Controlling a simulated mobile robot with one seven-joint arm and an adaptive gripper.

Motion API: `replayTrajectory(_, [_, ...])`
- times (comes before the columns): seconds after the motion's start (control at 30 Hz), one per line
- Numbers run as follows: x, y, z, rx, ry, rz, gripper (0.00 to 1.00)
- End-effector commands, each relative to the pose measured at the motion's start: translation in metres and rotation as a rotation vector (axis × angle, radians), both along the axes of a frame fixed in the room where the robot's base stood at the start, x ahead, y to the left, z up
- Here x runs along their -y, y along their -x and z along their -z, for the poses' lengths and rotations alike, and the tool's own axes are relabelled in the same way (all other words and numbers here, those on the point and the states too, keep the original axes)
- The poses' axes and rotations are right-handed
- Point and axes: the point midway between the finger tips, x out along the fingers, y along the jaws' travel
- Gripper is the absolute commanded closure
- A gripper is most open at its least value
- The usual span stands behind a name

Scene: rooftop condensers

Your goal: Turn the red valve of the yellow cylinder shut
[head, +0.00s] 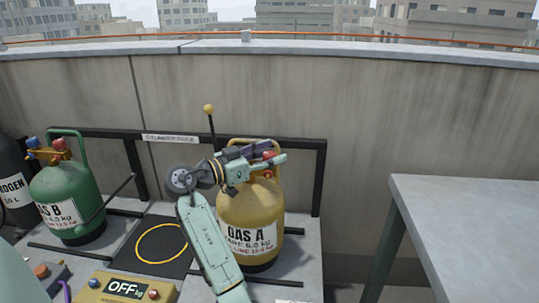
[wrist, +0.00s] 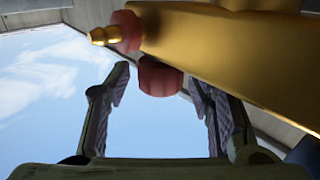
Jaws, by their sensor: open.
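The yellow cylinder (head: 240,208), labelled GAS A, stands upright at the rack in the head view. My gripper (head: 274,153) is at its top, with open jaws pointing right, partly covering the valve area. A bit of the red valve (head: 268,155) shows between the fingers there. In the wrist view my gripper (wrist: 158,82) is open, and a red knob (wrist: 160,77) sits between and slightly beyond the fingertips, apart from both. A second red part (wrist: 126,31) with a brass tip is above left of it, beside a large yellow body (wrist: 220,50). I cannot tell any contact.
A green cylinder (head: 65,200) with blue and red knobs and a dark cylinder (head: 12,180) stand to the left. A black mat (head: 128,254) with a yellow ring and a yellow scale box (head: 103,287) lie in front. A grey table (head: 470,220) stands right; a wall is behind.

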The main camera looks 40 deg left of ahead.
Motion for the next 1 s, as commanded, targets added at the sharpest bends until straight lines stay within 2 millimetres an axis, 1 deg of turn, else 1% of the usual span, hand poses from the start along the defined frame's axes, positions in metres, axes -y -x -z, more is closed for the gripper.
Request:
replayTrajectory(0.2, [-0.001,0.001,0.0,0.001,-0.001,-0.001,0.51])
replayTrajectory(0.33, [-0.004,0.01,-0.001,0.001,-0.001,-0.004,0.51])
replayTrajectory(0.47, [-0.012,0.033,-0.001,0.002,0.0,-0.005,0.51])
replayTrajectory(0.6, [-0.021,0.062,0.0,0.001,0.0,-0.005,0.51])
replayTrajectory(0.73, [-0.03,0.087,0.0,0.001,0.0,-0.004,0.51])
replayTrajectory(0.9, [-0.036,0.107,0.0,0.0,0.0,-0.002,0.51])
replayTrajectory(1.0, [-0.037,0.113,0.0,0.0,0.0,-0.001,0.51])
